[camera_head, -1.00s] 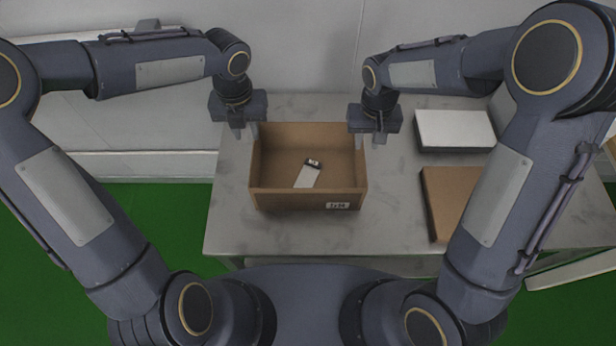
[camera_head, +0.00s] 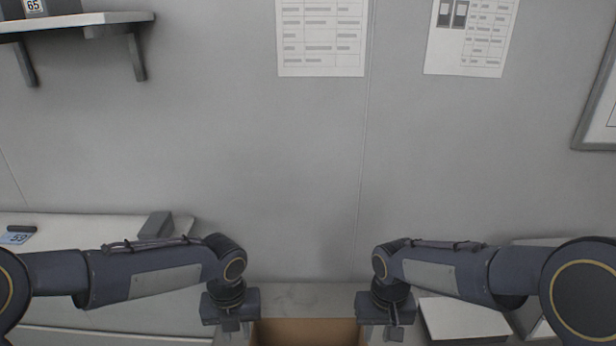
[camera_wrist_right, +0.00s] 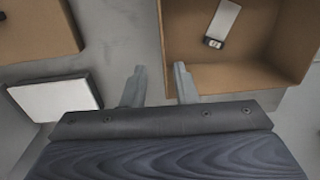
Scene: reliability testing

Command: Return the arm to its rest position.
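My left gripper (camera_head: 238,329) is low in the head view at the left end of the cardboard box (camera_head: 305,328). One finger shows at its right edge, well off centre, so it looks open; its tips are mostly cut off. My right gripper (camera_head: 380,332) is at the box's right end. The box also shows in the wrist view (camera_wrist_right: 235,78), with a pale flat item with a dark end (camera_wrist_right: 222,22) inside.
A white-topped box (camera_head: 465,319) is right of my right gripper; it also shows in the wrist view (camera_wrist_right: 55,98), near another brown box (camera_wrist_right: 35,28). A wall shelf (camera_head: 85,22) is at upper left. A side surface (camera_head: 90,226) holds small items. The wall (camera_head: 300,170) is bare in the middle.

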